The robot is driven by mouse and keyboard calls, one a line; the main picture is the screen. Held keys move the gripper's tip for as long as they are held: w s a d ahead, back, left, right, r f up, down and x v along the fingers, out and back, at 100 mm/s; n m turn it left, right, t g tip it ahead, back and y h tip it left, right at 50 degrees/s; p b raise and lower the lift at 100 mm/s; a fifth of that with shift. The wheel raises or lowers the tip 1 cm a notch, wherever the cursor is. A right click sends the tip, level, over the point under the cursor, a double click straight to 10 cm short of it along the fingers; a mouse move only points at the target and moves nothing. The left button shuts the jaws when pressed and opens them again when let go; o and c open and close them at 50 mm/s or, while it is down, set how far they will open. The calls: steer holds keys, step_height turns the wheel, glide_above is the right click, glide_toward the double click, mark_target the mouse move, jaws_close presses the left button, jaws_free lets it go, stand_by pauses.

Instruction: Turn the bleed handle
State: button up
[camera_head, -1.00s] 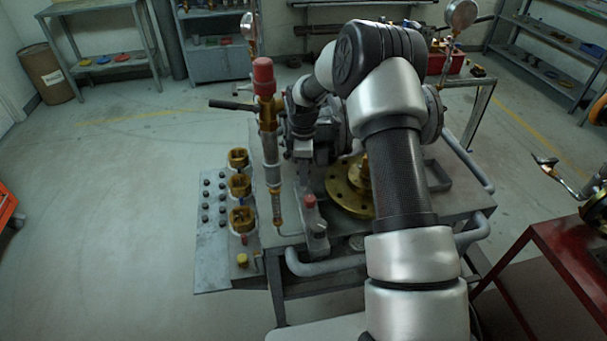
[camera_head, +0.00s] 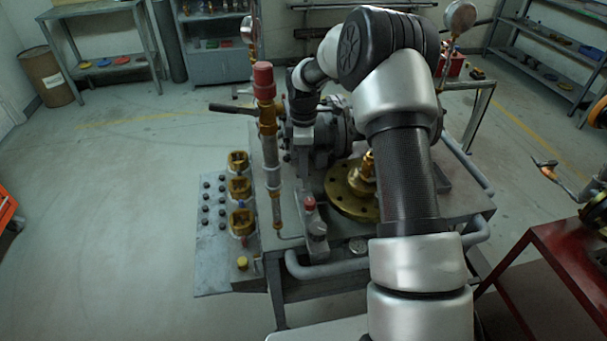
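A black lever handle (camera_head: 232,107) sticks out to the left from the brass fitting on an upright pipe (camera_head: 270,150) with a red cap. It looks like the bleed handle, though no label shows. My gripper (camera_head: 303,140) is to the right of the pipe and beyond it, hanging down over the bench in front of the grey valve body (camera_head: 330,142). It looks apart from the lever. Its fingertips are small and dark against the valve body, so their opening is unclear. My arm hides part of the valve assembly.
A brass flange (camera_head: 347,203) lies on the metal bench (camera_head: 465,208). A small red-topped block (camera_head: 314,225) stands near its front edge. Brass fittings (camera_head: 239,188) and several dark knobs sit on a side plate at left. A red table (camera_head: 560,235) stands at right.

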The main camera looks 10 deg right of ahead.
step_height(320, 180, up, 12)
steer(key=shift+r+p, duration=0.25)
steer(key=shift+p, duration=0.05)
